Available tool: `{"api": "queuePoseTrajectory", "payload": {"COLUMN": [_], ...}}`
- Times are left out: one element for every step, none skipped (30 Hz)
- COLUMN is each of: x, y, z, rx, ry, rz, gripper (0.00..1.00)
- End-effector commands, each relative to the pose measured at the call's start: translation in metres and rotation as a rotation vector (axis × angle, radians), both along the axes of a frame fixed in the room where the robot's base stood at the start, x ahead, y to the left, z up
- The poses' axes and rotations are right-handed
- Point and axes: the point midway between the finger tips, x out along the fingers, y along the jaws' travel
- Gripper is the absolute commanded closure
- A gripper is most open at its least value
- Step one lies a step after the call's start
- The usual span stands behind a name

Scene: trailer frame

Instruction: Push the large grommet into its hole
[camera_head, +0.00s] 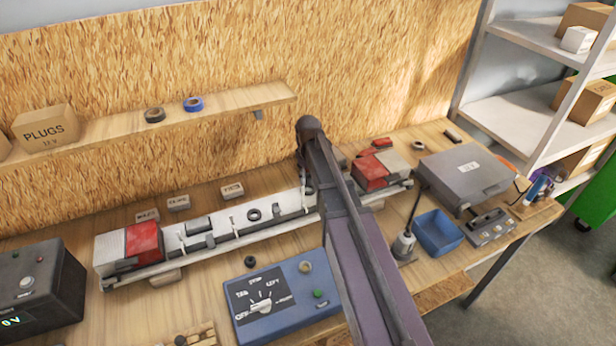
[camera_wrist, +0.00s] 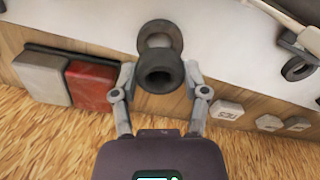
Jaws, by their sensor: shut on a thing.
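In the wrist view, my gripper (camera_wrist: 160,88) is shut on a large dark grommet (camera_wrist: 160,76), with one grey finger on each side. The grommet is a thick black ring facing the camera. Behind it are a pale grey middle and a second dark ring (camera_wrist: 156,32), close to the white beam (camera_wrist: 215,28). I cannot tell whether it is seated in a hole. In the head view, my arm hides the gripper and the grommet over the white trailer beam (camera_head: 228,242).
Red and white lamp blocks (camera_head: 144,242) stand at the beam's ends. A blue switch box (camera_head: 278,303), a blue bin (camera_head: 438,230) and a grey case (camera_head: 465,174) are on the bench. A loose dark ring (camera_head: 250,262) lies before the beam. Small labelled blocks (camera_head: 178,202) stand behind.

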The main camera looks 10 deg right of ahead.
Motion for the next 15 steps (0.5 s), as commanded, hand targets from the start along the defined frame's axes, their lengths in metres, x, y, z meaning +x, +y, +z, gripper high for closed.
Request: {"api": "queuePoseTrajectory", "payload": {"x": [0.0, 0.0, 0.0, 0.0, 0.0, 0.0, 0.0, 0.0, 0.0, 0.0, 0.0, 0.0, 0.0, 0.0, 0.0], "y": [0.0, 0.0, 0.0, 0.0, 0.0, 0.0, 0.0, 0.0, 0.0, 0.0, 0.0, 0.0, 0.0, 0.0, 0.0], "z": [0.0, -0.001, -0.001, -0.002, -0.003, -0.004, -0.005, -0.006, -0.007, -0.008, -0.008, -0.009, -0.01, -0.01, -0.011], "rx": [0.0, 0.0, 0.0, 0.0, 0.0, 0.0, 0.0, 0.0, 0.0, 0.0, 0.0, 0.0, 0.0, 0.0, 0.0], "ry": [0.0, 0.0, 0.0, 0.0, 0.0, 0.0, 0.0, 0.0, 0.0, 0.0, 0.0, 0.0, 0.0, 0.0, 0.0], "rz": [0.0, 0.0, 0.0, 0.0, 0.0, 0.0, 0.0, 0.0, 0.0, 0.0, 0.001, 0.001, 0.001, 0.001, 0.001], "gripper": [0.67, 0.67, 0.67, 0.67, 0.67, 0.67, 0.67, 0.67, 0.67, 0.67, 0.67, 0.67, 0.67, 0.67, 0.67]}}
